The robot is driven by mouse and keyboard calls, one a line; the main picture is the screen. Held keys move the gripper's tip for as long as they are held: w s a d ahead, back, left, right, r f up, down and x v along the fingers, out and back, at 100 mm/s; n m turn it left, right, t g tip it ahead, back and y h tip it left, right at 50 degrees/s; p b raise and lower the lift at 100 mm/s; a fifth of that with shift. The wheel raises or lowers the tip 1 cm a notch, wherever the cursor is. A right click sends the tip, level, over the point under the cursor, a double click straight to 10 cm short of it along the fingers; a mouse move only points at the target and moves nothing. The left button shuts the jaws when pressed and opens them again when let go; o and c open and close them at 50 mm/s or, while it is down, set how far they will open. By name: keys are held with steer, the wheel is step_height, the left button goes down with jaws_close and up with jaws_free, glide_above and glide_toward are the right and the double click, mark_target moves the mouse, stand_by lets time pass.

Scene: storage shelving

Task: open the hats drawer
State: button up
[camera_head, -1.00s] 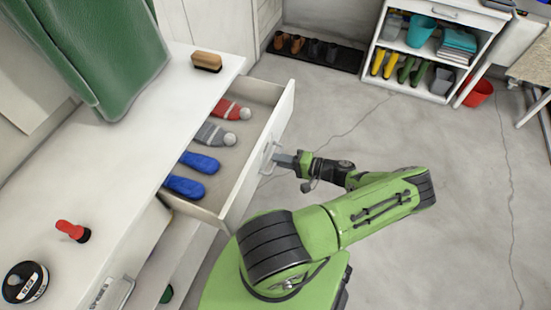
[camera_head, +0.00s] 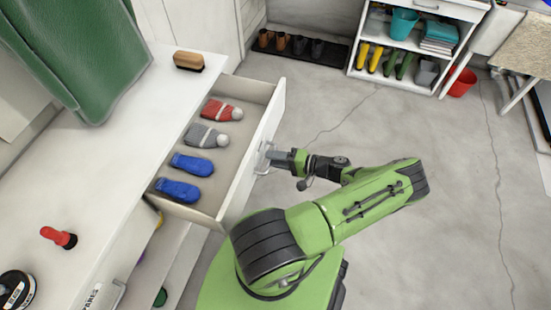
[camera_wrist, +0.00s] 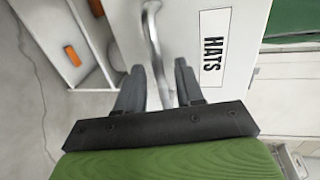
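The hats drawer (camera_head: 246,172) is pulled well out of the white cabinet. Its white front carries a HATS label (camera_wrist: 214,48) in the wrist view. Inside lie a red hat (camera_head: 221,110), a grey hat (camera_head: 206,136) and blue mittens (camera_head: 192,164). The drawer's metal bar handle (camera_head: 264,158) also shows in the wrist view (camera_wrist: 153,35). My gripper (camera_head: 270,156) is at the handle. In the wrist view, its fingers (camera_wrist: 159,72) stand apart on either side of the bar, with gaps visible. Whether either finger touches the bar is unclear.
A brush (camera_head: 188,61) and a red-handled brush (camera_head: 58,237) lie on the cabinet top, near a round tin (camera_head: 17,290). A boot shelf (camera_head: 352,72) and red bucket (camera_head: 461,82) stand far back. Open floor lies right.

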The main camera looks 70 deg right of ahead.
steer(key=v, duration=1.5)
steer(key=shift+s+p, duration=0.35)
steer(key=shift+s, duration=0.05)
steer(key=shift+r, duration=0.1)
